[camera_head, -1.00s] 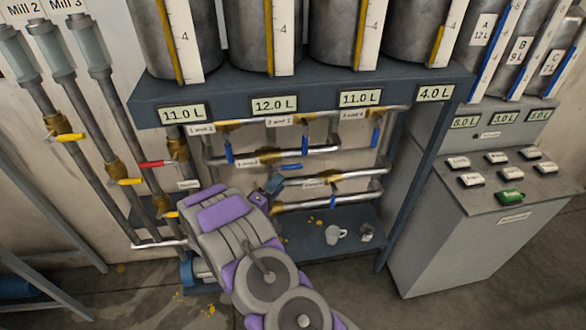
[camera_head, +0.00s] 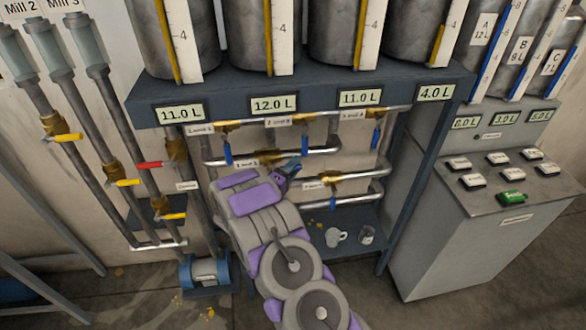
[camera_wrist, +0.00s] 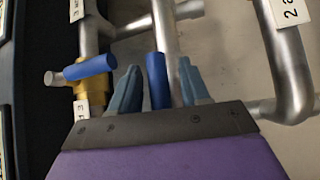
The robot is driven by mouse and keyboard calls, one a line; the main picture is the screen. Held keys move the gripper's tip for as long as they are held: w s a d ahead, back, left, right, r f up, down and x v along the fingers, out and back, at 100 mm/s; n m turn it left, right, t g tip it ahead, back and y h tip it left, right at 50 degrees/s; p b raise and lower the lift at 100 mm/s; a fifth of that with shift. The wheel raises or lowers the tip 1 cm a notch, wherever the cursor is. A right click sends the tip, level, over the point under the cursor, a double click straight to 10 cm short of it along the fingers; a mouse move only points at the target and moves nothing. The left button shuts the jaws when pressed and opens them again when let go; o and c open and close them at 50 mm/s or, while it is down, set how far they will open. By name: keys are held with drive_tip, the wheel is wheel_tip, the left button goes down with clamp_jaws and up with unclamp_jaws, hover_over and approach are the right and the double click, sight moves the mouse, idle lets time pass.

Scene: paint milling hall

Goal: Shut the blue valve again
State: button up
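My gripper (camera_head: 287,169) is raised among the pipes under the tank shelf, beside a yellow valve body (camera_head: 270,158). In the wrist view its two teal fingers (camera_wrist: 160,90) are open, one on each side of a blue valve handle (camera_wrist: 157,79). That handle lies along the pipe behind it, with gaps visible to both fingers. In the head view my gripper largely hides this handle. A second blue handle (camera_wrist: 90,68) sits left of the fingers, crosswise on its pipe. Other blue handles hang down in the head view: left (camera_head: 227,152), middle (camera_head: 305,148), right (camera_head: 375,135) and lower (camera_head: 333,198).
A white mug (camera_head: 335,236) and a small jar (camera_head: 367,234) stand on the lower shelf (camera_head: 352,216). Yellow and red handles (camera_head: 150,165) stick out from the mill pipes at left. A button console (camera_head: 480,215) stands at right. Displays on the shelf edge read 11.0, 12.0, 11.0 and 4.0 L.

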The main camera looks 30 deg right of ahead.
clamp_jaws()
drive_tip(key=shift+f+p, duration=0.2)
drive_tip(key=shift+p, duration=0.2)
drive_tip(key=w+a+f+m+g+y+p, duration=0.1)
drive_tip(key=a+f+m+y+p, duration=0.4)
drive_tip(key=y, duration=0.8)
drive_tip(key=shift+w+a+f+m+p, duration=0.4)
drive_tip(key=shift+a+f+m, duration=1.05)
drive_tip(key=shift+m, duration=0.75)
drive_tip(key=shift+y, duration=0.3)
